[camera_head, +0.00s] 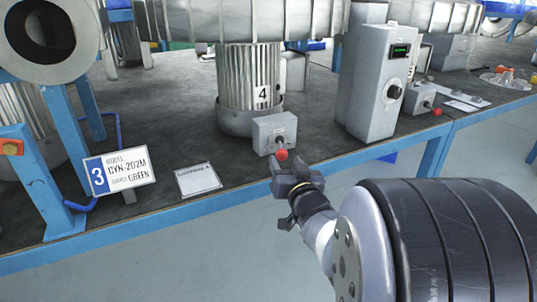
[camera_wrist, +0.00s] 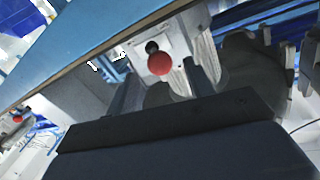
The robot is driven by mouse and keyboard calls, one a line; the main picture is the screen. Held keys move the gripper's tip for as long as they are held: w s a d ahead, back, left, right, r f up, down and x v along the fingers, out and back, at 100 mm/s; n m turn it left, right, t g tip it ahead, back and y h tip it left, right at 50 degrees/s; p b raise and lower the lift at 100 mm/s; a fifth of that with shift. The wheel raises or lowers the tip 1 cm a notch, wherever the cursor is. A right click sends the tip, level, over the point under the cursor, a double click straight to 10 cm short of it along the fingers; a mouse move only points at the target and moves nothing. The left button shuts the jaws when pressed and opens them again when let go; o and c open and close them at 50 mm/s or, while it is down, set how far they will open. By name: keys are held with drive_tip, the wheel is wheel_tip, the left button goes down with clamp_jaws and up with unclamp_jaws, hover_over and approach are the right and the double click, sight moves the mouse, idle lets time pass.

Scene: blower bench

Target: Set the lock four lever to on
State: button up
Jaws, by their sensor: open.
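The lock four lever is a short dark stem with a red ball (camera_head: 281,155) on the front of a small grey box (camera_head: 274,132). The box stands at the foot of the ribbed motor labelled 4 (camera_head: 250,85). In the head view the ball points down toward the table's front edge. My gripper (camera_head: 289,168) is open, just below and in front of the ball. In the wrist view the red ball (camera_wrist: 160,65) appears between the two dark fingers of my gripper (camera_wrist: 161,79). Whether either finger touches it cannot be told.
A tall grey control box (camera_head: 372,80) with a green display and dial stands right of the lever. Another red-knobbed box (camera_head: 420,98) sits farther right. The blue bench edge (camera_head: 225,197) runs along the front.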

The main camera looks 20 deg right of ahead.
sight(284, 158)
drive_tip(key=shift+w+d+b, duration=0.15)
drive_tip(key=shift+w+d, duration=0.05)
drive_tip(key=shift+w, duration=1)
drive_tip(key=shift+w+d+b, duration=0.15)
drive_tip(key=shift+w+d, duration=0.05)
drive_tip(key=shift+w, duration=0.95)
clamp_jaws()
